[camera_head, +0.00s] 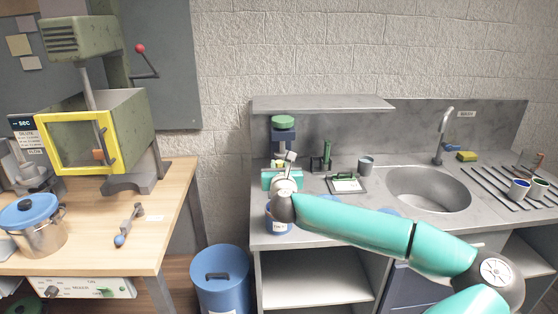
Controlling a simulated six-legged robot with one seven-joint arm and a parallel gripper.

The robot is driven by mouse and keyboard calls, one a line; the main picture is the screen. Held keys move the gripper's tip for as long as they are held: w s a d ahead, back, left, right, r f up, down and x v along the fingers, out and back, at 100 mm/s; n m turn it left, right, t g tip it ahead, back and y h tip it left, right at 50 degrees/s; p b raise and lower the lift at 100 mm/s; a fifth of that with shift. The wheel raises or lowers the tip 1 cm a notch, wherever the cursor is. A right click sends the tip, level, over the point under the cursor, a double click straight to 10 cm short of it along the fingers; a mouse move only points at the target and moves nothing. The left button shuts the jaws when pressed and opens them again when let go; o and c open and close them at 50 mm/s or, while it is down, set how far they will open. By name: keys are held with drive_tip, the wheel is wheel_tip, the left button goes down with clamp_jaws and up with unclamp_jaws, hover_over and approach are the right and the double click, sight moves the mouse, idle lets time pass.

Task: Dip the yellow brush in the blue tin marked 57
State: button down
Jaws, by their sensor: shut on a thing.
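My arm reaches in from the lower right to the left end of the grey counter. My gripper (287,180) is at its end, above and behind a blue tin (278,226) with a white label. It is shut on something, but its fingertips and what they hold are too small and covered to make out. The label's number is too small to read surely. My wrist hides part of the tin's top. I cannot make out a yellow brush. Blue rims show behind my forearm, largely hidden.
A green-capped blue container (283,130) stands behind my gripper. A grey cup (366,164) and a white tray (345,184) stand left of the sink (429,189). A blue bin (221,280) stands between counter and wooden table (165,190).

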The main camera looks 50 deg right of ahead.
drive_tip(key=shift+a+f, duration=0.1)
drive_tip(key=shift+f, duration=3.2)
drive_tip(key=shift+r, duration=3)
drive_tip(key=shift+r, duration=2.4)
drive_tip(key=shift+f, duration=0.1)
